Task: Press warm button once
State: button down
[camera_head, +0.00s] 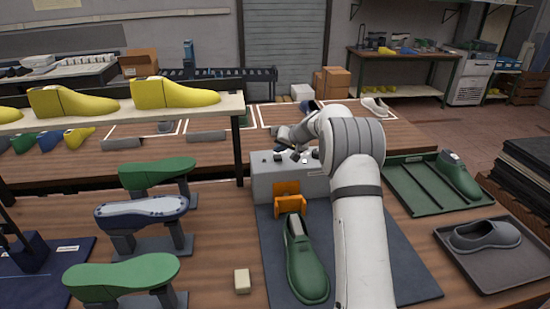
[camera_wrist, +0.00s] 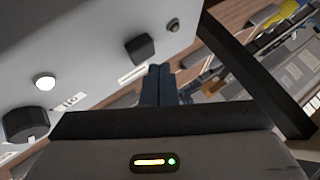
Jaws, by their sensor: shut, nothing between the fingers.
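A grey control box (camera_head: 262,184) stands on the bench, partly hidden by my arm. Small labels sit beside some controls; I cannot read which says warm. My gripper (camera_head: 296,155) is over the top of the box in the head view. In the wrist view its dark fingers (camera_wrist: 158,85) are together and empty, near the black square control. I cannot tell whether they touch the box.
An orange bracket (camera_head: 290,206) and a green shoe (camera_head: 305,260) are in front of the box. A green tray (camera_head: 410,197) and a dark tray (camera_head: 490,275) lie right.

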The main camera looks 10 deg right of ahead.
aim_at(280, 158)
dwell(0.4)
jog(key=shift+f+b, duration=0.4)
jog(key=shift+b, duration=0.35)
jog(key=shift+f+b, duration=0.55)
jog(key=shift+b, duration=0.2)
dwell(0.4)
dwell(0.4)
jog(key=shift+r+p, duration=0.35)
jog(key=shift+r, duration=0.6)
jog(key=shift+r+p, duration=1.2)
jog(key=shift+r, duration=1.35)
